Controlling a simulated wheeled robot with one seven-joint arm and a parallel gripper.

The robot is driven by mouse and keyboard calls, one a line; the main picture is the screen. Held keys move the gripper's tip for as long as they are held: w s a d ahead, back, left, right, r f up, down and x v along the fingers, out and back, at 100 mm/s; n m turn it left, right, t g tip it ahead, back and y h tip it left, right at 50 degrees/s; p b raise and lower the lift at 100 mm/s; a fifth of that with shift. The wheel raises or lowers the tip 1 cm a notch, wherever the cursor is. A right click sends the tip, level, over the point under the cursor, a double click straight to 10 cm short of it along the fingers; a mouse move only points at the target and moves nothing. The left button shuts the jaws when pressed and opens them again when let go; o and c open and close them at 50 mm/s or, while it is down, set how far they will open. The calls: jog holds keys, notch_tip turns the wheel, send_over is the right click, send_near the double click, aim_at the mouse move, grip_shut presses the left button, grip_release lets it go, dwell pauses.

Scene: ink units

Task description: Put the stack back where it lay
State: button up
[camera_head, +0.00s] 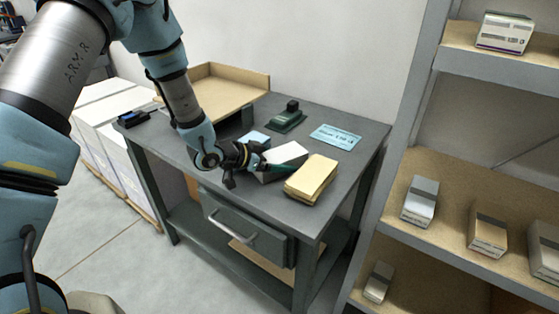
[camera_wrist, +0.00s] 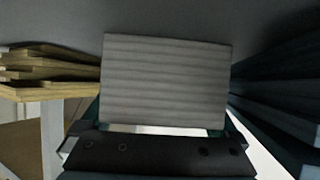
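Three stacks of paper are around my gripper on the grey workbench (camera_head: 225,170). The white stack (camera_head: 288,152) is at the gripper, partly hidden by a dark teal finger. The yellow stack (camera_head: 312,179) lies to its right, near the front edge; its layered edge also shows at left in the wrist view (camera_wrist: 50,72). A light blue stack (camera_head: 257,137) shows behind my gripper. My gripper (camera_head: 275,168) is low over the bench, against the white stack. In the wrist view a grey ribbed face fills the middle; whether the fingers grip the white stack is unclear.
A cardboard-coloured tray (camera_head: 215,90), a dark green device (camera_head: 287,119) and a light blue printed card (camera_head: 336,137) are at the back of the bench. A drawer (camera_head: 240,228) is below. Shelves (camera_head: 480,55) with small boxes stand at right.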

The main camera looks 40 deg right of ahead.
jog(key=shift+r, duration=0.25)
jog(key=shift+w+a+r, duration=0.1)
jog(key=shift+a, duration=0.2)
jog(key=b+v, duration=0.1)
jog(key=v, duration=1)
jog(key=shift+a+b, duration=0.15)
jog(key=shift+b, duration=0.15)
